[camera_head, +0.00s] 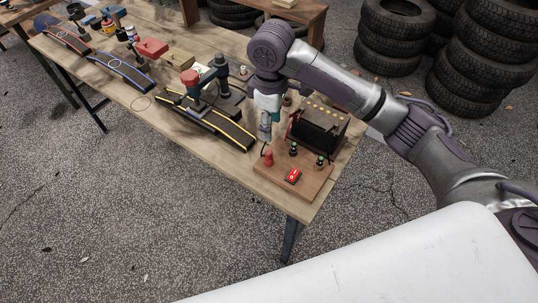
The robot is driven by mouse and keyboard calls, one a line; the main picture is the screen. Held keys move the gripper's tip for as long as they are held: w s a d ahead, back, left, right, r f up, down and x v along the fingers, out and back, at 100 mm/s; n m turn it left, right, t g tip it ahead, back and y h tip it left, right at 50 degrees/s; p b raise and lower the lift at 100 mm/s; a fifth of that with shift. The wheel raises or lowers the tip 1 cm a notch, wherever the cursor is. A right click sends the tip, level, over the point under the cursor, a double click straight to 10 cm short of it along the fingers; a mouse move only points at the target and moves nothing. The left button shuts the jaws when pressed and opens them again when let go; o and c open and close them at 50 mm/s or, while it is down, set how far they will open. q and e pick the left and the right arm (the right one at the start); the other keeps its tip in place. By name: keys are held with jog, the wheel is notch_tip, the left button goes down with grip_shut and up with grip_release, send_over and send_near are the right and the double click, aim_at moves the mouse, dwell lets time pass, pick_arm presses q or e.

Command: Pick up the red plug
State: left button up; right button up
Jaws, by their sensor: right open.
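The red plug (268,158) appears as a small upright red piece on a brown wooden board (310,190) at the near right end of the long table. My right gripper (265,137) points down just above it and is open. Its fingertips are small here, and I cannot tell whether they touch the plug. My left gripper is not in view.
A red switch (293,176) and black-capped posts (320,161) share the board. A black battery-like box (318,130) stands just behind. Dark ramps (232,130) and a red-topped tool (190,80) lie left on the wooden table (200,155). Tyres (470,70) are stacked behind.

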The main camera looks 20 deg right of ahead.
aim_at(269, 151)
notch_tip(269, 151, down, 8)
jog(key=shift+w+f+p, duration=0.1)
jog(key=shift+f+p, duration=0.05)
jog(key=shift+p, duration=0.15)
jog(key=shift+w+f+p, duration=0.15)
jog(key=shift+f+p, duration=0.1)
jog(key=shift+f, duration=1.1)
jog(key=shift+w+f+p, duration=0.15)
jog(key=shift+f+p, duration=0.1)
jog(key=shift+f, duration=1.1)
grip_shut()
jog(key=shift+r, duration=0.15)
